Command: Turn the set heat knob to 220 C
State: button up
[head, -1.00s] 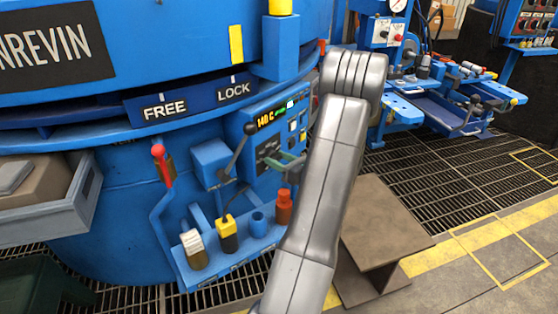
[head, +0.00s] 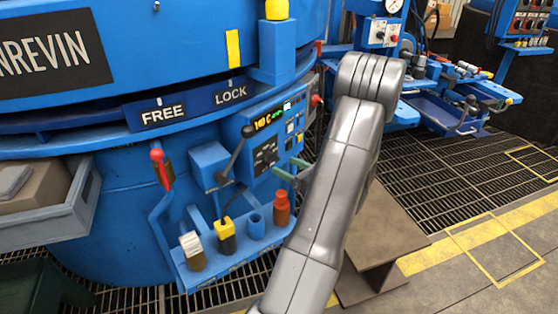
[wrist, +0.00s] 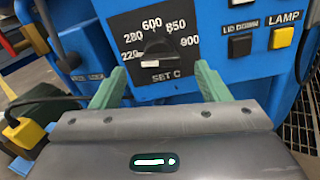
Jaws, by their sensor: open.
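The set heat knob (wrist: 157,48) is a dark knob on a black dial plate marked SET C, with 220, 280, 600, 850 and 900 around it. In the head view my gripper (head: 286,172) is beside the control panel (head: 258,122), partly hidden by my arm. The dial plate (head: 265,157) is small there. The panel's orange display (head: 268,119) seems to read 140 C.
A yellow LAMP button (wrist: 283,37) and a dark button (wrist: 240,45) sit right of the dial. A black-knobbed lever (head: 236,155) stands left of the panel. Below is a blue rack (head: 240,258) with a red bottle (head: 281,208) and a yellow-topped tool (head: 225,237).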

aim_at(275, 160)
jog(key=p+v, duration=0.1)
jog(key=v, duration=0.7)
jog(key=shift+s+d+p, duration=0.2)
jog(key=shift+d+p, duration=0.1)
jog(key=shift+p, duration=0.05)
jog(key=b+x, duration=0.3)
jog(key=x, duration=1.1)
jog(key=shift+s+b, duration=0.1)
jog(key=shift+b, duration=0.2)
